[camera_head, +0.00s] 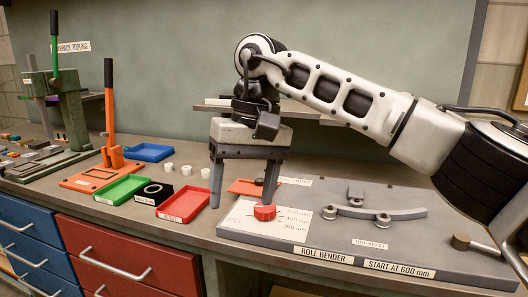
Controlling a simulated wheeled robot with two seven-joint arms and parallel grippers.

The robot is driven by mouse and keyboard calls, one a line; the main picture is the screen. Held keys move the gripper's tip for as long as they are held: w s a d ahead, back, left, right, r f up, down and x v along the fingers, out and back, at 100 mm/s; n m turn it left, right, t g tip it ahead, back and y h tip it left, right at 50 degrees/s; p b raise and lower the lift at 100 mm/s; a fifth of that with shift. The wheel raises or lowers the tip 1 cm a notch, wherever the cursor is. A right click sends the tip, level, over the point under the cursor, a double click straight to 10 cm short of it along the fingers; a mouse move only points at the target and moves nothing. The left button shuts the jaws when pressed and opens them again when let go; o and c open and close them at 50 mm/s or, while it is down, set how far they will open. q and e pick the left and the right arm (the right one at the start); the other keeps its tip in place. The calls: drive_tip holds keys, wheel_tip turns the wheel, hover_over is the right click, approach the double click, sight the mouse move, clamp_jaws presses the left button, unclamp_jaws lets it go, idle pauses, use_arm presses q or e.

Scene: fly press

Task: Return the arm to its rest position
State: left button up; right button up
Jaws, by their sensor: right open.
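My right arm comes in from the right, and its white and black links reach across the bench. My right gripper (242,204) points down with its two grey fingers apart and nothing between them. Its left fingertip is close to the right side of the red tray (183,205). Its right fingertip is close to the red knob (265,212) on the roll bender board (340,238); I cannot tell whether it touches. An orange-red tray (246,187) shows partly behind the fingers. My left gripper is not in view.
An orange lever press (108,120) and a green press (70,105) stand at left. Green (122,190) and blue (150,152) trays and small white cups (187,170) lie nearby. Bent metal and rollers (383,213) sit on the board. Drawers (125,255) are below the bench front.

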drive_tip(key=s+a+f+m+g+y, duration=0.4)
drive_tip(key=s+a+m+g+y, duration=0.2)
drive_tip(key=s+a+m+y, duration=0.65)
drive_tip(key=w+d+f+m+t+y, duration=0.1)
drive_tip(key=w+d+m+t+y, duration=0.35)
drive_tip(key=m+t, duration=0.6)
drive_tip(key=w+d+f+m+t+y, duration=0.1)
drive_tip(key=w+d+m+t+y, duration=0.35)
drive_tip(key=m, duration=1.05)
drive_tip(key=d+f+m+t+h, duration=0.5)
drive_tip(key=f+m+h, duration=0.2)
drive_tip(key=m, duration=0.5)
drive_tip(key=d+f+m+t+h, duration=0.5)
drive_tip(key=f+m+h, duration=0.2)
drive_tip(key=m, duration=0.4)
drive_tip(key=s+d+f+m+g+h, duration=0.2)
drive_tip(key=s+d+f+m+g, duration=0.1)
drive_tip(key=s+d+f+m, duration=0.2)
drive_tip(key=s+d+f+m+g+h, duration=0.3)
drive_tip(key=s+f+m, duration=0.5)
drive_tip(key=f, duration=0.3)
drive_tip(key=shift+s+d+f+m+g+h, duration=0.25)
drive_tip(key=shift+s+d+m+g+h, duration=0.2)
drive_tip(key=shift+s+d, duration=0.6)
